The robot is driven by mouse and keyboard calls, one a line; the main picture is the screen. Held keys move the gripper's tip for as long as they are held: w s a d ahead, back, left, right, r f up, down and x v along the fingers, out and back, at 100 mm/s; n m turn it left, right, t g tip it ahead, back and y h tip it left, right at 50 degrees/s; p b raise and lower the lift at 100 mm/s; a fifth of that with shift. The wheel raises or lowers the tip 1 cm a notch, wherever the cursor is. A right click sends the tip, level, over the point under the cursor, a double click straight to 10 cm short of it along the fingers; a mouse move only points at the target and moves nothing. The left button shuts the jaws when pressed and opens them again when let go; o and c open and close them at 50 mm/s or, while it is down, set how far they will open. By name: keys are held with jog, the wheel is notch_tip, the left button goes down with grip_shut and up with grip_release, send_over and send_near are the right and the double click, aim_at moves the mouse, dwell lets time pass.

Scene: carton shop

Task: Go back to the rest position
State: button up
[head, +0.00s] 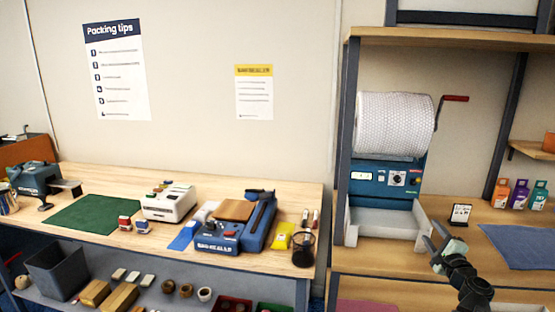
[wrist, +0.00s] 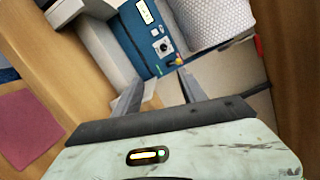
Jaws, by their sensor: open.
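My gripper (head: 438,238) is raised at the lower right of the head view, in front of the right-hand bench. Its two fingers are apart with nothing between them. In the wrist view the open gripper (wrist: 158,88) points toward a blue machine (wrist: 150,40) with a dial and a roll of bubble wrap (wrist: 205,20). In the head view the blue machine (head: 385,180) stands on the bench, with the bubble wrap roll (head: 395,125) on top and a white tray (head: 385,225) below.
Several coloured boxes (head: 518,194) and a blue mat (head: 518,246) are at the right. The left bench holds a green mat (head: 95,215), a blue sealing machine (head: 218,238) and a black mesh cup (head: 303,250).

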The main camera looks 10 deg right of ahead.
jog(key=w+a+f+n+g+y+p, duration=0.1)
jog(key=w+a+f+n+g+y, duration=0.3)
jog(key=a, duration=0.7)
jog(key=w+a+f+n+g+y+p, duration=0.1)
jog(key=a+f+n+y, duration=0.3)
jog(key=a, duration=0.6)
jog(key=w+a+f+n+g+y+p, duration=0.1)
jog(key=w+a+f+n+g+y, duration=0.15)
jog(key=a+n, duration=0.6)
jog(key=s+a+f+n+g+h+p, duration=0.1)
jog(key=s+a+f+n+g+h, duration=0.2)
jog(key=a, duration=0.5)
jog(key=s+a+f+n+g+h+p, duration=0.1)
jog(key=s+a+f+n+g+h, duration=0.2)
jog(key=s+a+g, duration=0.4)
notch_tip(320, 180, down, 2)
jog(key=s+a+n, duration=0.1)
jog(key=s, duration=0.1)
jog(key=shift+s+a+p, duration=0.3)
jog(key=shift+a+p, duration=0.05)
jog(key=shift+p, duration=0.05)
jog(key=shift+n, duration=0.25)
